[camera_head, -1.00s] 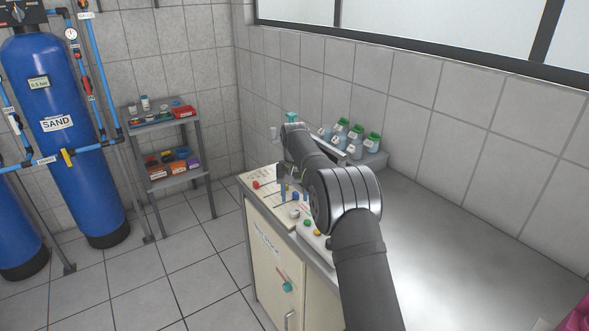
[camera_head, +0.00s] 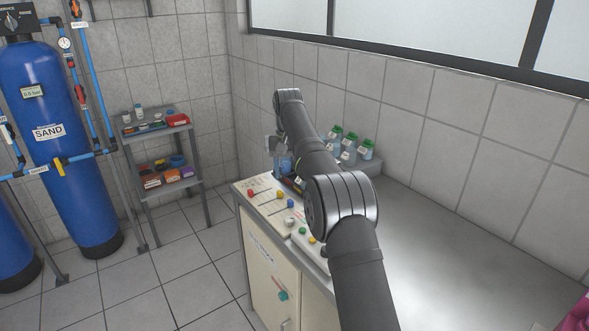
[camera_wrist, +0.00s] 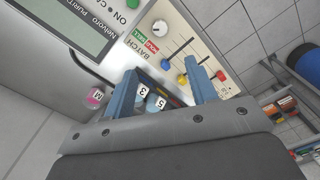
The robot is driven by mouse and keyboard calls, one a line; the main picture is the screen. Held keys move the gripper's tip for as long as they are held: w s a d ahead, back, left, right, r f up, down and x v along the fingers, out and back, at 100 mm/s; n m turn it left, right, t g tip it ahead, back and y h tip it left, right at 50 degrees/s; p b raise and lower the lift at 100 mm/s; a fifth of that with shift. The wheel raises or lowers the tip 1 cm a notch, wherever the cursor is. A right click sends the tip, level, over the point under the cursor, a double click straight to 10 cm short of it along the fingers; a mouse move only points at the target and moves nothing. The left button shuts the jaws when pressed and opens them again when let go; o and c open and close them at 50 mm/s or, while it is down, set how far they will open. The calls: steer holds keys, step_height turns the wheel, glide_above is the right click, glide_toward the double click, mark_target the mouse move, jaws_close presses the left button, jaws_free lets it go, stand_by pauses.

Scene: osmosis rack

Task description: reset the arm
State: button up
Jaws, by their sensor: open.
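My arm reaches forward over the bench, with its wrist raised above the bench's far left end. My gripper (camera_head: 280,156) hangs below the wrist in the head view, partly hidden by the arm and small. In the wrist view my gripper (camera_wrist: 163,78) shows two blue fingers spread apart. Small containers labelled 3 (camera_wrist: 142,91) and 5 (camera_wrist: 159,102) show in the gap, beyond the fingers; nothing appears held. The cream control panel (camera_wrist: 180,40) with coloured slider knobs lies past the fingertips.
Green-capped bottles (camera_head: 349,152) stand at the wall, right of my arm. A grey shelf (camera_head: 150,131) with small items and blue SAND tank (camera_head: 50,160) stand left across the floor.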

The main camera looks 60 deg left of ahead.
mark_target(289, 219)
stand_by(0.3)
step_height(289, 219, down, 18)
steer(key=shift+r, duration=0.2)
stand_by(0.4)
